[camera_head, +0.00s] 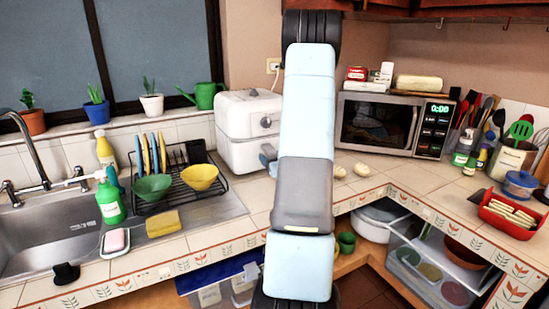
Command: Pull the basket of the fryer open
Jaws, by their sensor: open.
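My arm rises through the middle of the view and covers the area just right of the fryer. The fryer's basket and handle cannot be made out clearly.
A dish rack (178,188) with bowls stands left of the fryer. A microwave (388,124) stands to the right, with bread rolls (361,170) before it. A yellow sponge (162,223) and green soap bottle (110,202) sit near the sink. Some counter before the fryer is clear.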

